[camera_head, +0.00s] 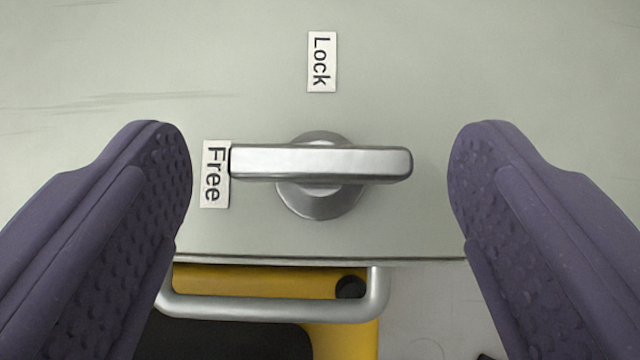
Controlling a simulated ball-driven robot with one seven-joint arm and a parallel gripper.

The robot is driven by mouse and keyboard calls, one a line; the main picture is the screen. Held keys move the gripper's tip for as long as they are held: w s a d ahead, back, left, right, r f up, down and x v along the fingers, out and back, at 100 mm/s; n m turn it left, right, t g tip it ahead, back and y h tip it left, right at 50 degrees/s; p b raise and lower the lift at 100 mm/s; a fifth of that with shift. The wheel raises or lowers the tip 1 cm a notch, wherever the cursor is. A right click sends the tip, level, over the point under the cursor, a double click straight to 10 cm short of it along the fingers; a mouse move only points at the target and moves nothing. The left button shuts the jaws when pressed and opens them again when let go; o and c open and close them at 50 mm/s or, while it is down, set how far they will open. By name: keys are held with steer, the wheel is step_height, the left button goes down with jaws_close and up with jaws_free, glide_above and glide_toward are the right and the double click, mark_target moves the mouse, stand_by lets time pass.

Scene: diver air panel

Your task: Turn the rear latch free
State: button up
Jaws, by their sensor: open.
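The latch (330,163) is a silver bar handle on a round metal base (320,205), mounted on a pale grey-green panel. Its bar lies level across the picture, with its left end at the "Free" label (215,174). The "Lock" label (321,62) is above the base, away from the bar. My gripper (320,170) is open, with one purple padded finger on each side of the latch. Gaps show between both fingers and the bar ends, and nothing is between the pads except the latch and part of the label.
The panel (450,60) is flat and clear around the latch, with its edge just below. Below that edge are a silver tubular handle (275,308) and a yellow part (265,282) with a black area. Light floor shows at the lower right.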

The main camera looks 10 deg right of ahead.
steer(key=v, duration=0.7)
steer(key=shift+s+r+b, duration=0.25)
steer(key=shift+s+b, duration=0.05)
